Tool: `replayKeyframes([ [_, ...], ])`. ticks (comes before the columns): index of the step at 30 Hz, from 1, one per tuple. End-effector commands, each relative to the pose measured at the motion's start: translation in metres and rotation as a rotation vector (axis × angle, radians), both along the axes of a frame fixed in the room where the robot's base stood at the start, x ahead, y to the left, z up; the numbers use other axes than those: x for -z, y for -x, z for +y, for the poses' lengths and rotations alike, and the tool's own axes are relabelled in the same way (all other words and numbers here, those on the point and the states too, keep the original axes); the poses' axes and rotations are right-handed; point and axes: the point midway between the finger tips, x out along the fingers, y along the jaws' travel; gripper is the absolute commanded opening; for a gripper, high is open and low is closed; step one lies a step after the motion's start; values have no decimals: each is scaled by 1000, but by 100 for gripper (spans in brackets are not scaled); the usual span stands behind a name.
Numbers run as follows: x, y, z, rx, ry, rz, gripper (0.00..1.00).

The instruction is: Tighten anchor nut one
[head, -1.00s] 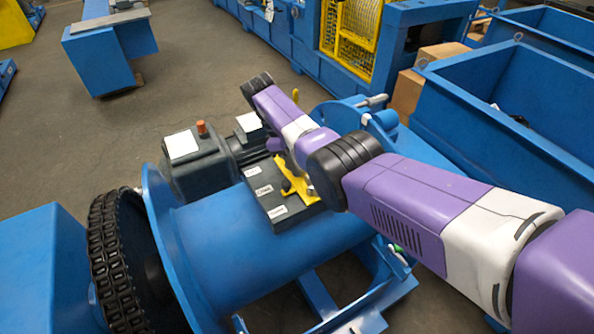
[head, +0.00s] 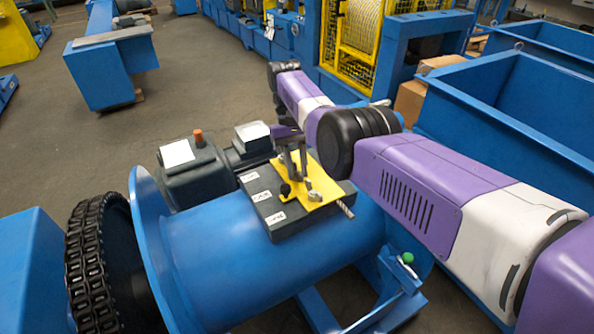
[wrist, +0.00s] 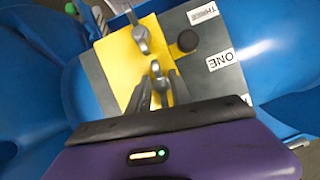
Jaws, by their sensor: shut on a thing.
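A dark block (head: 265,210) with white labels lies on the blue drum-shaped housing (head: 240,265). A yellow plate (head: 322,188) lies on the block. A black knob (head: 285,189) stands beside it; the knob also shows in the wrist view (wrist: 187,41), near the labels ONE (wrist: 221,59) and THREE (wrist: 203,12). My gripper (head: 293,172) points down at the plate. In the wrist view my gripper (wrist: 158,85) is shut on a small grey metal piece (wrist: 157,68) over the yellow plate. A similar grey piece (wrist: 140,36) is just beyond. I cannot tell which part is anchor nut one.
A black chain on a sprocket (head: 92,270) is at lower left. A grey motor (head: 190,170) stands behind the housing. A threaded rod end (head: 347,211) sticks out beside the plate. Blue bins (head: 505,110) fill the right. Open floor (head: 90,150) is at left.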

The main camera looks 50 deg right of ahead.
Motion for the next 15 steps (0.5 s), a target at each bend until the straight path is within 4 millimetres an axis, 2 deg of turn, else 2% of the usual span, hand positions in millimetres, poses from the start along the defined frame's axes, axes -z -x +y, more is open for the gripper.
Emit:
replayKeyframes([
  [15, -8, -1, 0, 490, -1, -4, 0],
])
